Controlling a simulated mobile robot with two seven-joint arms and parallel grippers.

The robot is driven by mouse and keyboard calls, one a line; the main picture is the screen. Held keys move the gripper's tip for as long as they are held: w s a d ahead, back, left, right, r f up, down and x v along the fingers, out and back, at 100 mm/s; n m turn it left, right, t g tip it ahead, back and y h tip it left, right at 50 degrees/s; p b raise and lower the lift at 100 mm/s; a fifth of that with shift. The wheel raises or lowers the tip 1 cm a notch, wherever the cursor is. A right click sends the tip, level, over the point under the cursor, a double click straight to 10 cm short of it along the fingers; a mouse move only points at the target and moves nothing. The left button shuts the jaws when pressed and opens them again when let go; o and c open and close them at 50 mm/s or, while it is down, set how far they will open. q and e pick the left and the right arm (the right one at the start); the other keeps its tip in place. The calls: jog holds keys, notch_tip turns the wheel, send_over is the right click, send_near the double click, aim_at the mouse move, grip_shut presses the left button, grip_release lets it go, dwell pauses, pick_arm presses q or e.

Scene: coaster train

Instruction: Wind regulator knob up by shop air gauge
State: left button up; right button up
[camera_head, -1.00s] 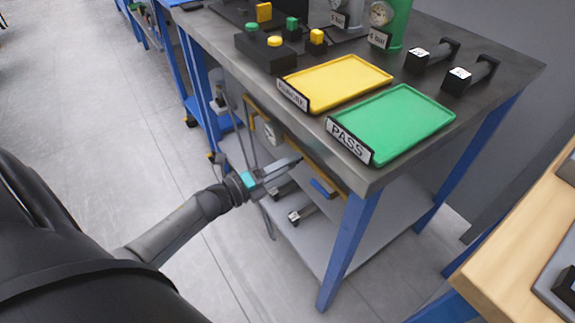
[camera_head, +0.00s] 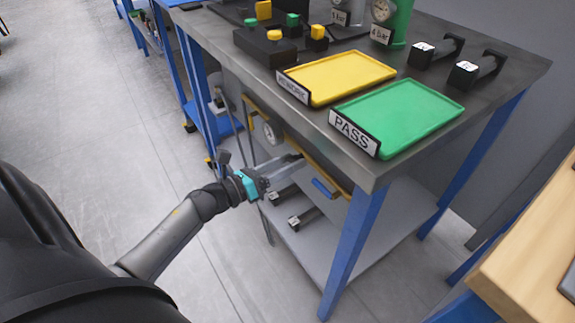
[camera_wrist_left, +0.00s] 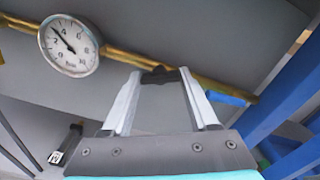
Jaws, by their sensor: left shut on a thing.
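The shop air gauge (camera_wrist_left: 68,45) is a round white dial on a yellow pipe (camera_wrist_left: 115,55), left of my gripper in the left wrist view. Its needle points to the upper left; I cannot read an exact value. The gauge also shows under the bench in the head view (camera_head: 268,131). My left gripper (camera_wrist_left: 161,76) is shut on a small black knob (camera_wrist_left: 160,75) at the pipe, held between the fingertips. My right gripper is not in view.
A blue handle (camera_head: 323,188) sits on the pipe right of my gripper. The bench's blue leg (camera_head: 352,240) stands farther right. A lower shelf (camera_head: 325,240) holds dark cylinders. Yellow (camera_head: 345,77) and green (camera_head: 410,113) trays lie on top.

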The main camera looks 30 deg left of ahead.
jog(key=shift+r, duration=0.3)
pick_arm(q)
jog(key=o, duration=1.4)
jog(key=shift+s, duration=0.1)
jog(key=shift+s+a, duration=0.15)
jog(key=shift+s, duration=0.15)
jog(key=p+v, duration=0.2)
jog(key=v, duration=1.2)
jog(key=shift+s+a, duration=0.1)
jog(key=shift+s, duration=0.1)
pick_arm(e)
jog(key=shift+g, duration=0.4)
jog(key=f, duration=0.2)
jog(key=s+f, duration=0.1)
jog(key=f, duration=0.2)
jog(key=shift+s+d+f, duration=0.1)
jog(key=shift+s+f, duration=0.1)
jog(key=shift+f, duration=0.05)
pick_arm(q)
jog(key=shift+f+p, duration=0.1)
jog(key=shift+p, duration=0.2)
